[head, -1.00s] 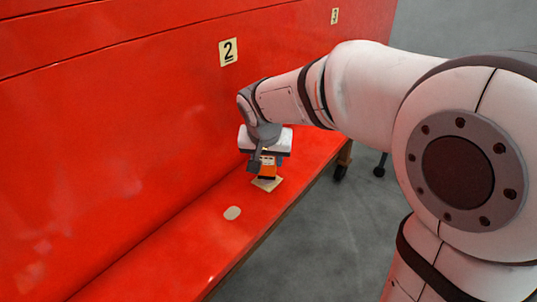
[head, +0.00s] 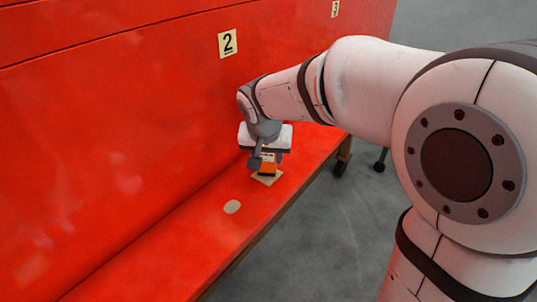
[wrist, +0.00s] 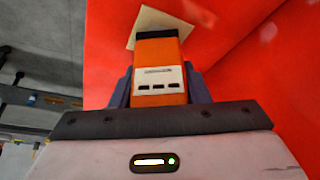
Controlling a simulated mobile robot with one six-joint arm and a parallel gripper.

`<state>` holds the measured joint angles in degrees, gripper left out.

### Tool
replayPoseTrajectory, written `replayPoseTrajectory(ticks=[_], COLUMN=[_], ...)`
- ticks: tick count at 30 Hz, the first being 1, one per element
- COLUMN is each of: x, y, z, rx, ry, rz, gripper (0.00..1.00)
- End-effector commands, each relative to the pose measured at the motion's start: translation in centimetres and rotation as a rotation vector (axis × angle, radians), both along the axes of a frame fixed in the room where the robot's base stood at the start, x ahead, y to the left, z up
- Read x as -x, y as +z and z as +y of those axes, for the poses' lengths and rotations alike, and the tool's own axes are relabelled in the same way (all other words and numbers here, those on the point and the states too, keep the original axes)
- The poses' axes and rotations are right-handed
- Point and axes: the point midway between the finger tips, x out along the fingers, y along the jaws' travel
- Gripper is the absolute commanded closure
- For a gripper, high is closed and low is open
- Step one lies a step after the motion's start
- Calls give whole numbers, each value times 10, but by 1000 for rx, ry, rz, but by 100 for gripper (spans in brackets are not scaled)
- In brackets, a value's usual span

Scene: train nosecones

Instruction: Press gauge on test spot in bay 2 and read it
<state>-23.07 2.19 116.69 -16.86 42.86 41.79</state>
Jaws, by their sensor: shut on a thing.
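My gripper (head: 267,158) is shut on an orange gauge (head: 268,169) with a dark end pointing down. In the wrist view the gauge (wrist: 158,98) sits between the two dark fingers and shows a white panel with small dark marks; I cannot read any value. A tan square patch (head: 263,181) lies on the red ledge directly under the gauge. It also shows behind the gauge's end in the wrist view (wrist: 152,20). I cannot tell whether the gauge touches it. A pale round spot (head: 232,207) lies on the ledge nearer the camera. The bay 2 sign (head: 228,43) is on the wall above.
The red ledge (head: 190,250) runs along the red wall, with an open edge on its right. A bay 3 sign (head: 335,9) is farther along. Grey floor (head: 330,220) lies to the right, with dark wheels near the ledge's far end.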

Motion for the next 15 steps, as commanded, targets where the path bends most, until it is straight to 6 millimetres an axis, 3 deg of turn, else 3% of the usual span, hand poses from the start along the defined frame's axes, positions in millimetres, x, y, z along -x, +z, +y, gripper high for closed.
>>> replayPoseTrajectory(ticks=[15], x=[0], y=[-7], z=[1], rx=[-1], ry=[1], rz=[0], gripper=[85])
